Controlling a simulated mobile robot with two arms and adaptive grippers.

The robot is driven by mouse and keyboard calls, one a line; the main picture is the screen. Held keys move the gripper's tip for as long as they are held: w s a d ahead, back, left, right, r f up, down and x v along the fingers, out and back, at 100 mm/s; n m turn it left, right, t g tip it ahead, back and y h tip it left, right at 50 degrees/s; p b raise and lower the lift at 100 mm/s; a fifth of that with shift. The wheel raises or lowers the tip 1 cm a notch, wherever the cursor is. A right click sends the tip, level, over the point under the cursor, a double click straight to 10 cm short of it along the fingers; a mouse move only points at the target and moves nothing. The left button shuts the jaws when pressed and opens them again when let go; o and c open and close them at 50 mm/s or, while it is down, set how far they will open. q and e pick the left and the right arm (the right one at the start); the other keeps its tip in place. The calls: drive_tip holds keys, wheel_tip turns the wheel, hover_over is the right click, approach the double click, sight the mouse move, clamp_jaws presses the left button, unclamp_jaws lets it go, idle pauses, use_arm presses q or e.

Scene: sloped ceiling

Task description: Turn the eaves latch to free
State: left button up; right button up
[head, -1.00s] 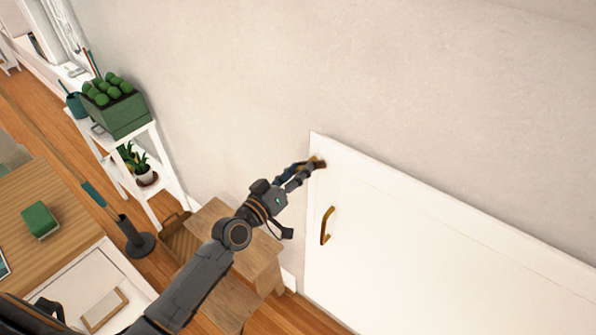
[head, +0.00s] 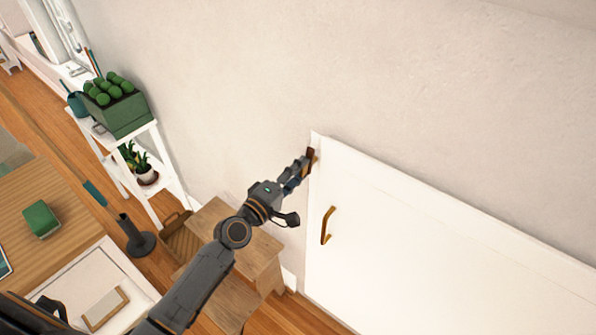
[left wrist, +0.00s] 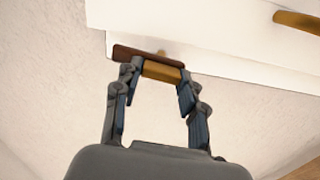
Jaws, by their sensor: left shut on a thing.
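The eaves latch (head: 310,157), a small brown and brass piece, sits at the upper left corner of the white eaves door (head: 420,250). In the head view it stands nearly upright along the door's left edge. My left gripper (head: 303,171) is shut on the latch, and its fingers partly hide it. In the left wrist view, the fingertips (left wrist: 159,82) are on either side of the latch's brass part (left wrist: 163,72), with the brown bar just beyond. The door looks closed. My right gripper is not in view.
A brass pull handle (head: 326,226) is on the door below the latch. A wooden stool (head: 235,245) stands under my left arm. A white shelf (head: 150,170) with plants is at the left, and a desk (head: 85,215) is further left. The wall above is bare.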

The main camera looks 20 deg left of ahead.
use_arm(q)
drive_tip(key=shift+n, duration=0.5)
idle(0.3)
drive_tip(key=o, duration=1.1)
drive_tip(key=shift+o, duration=0.2)
drive_tip(key=v, duration=1.2)
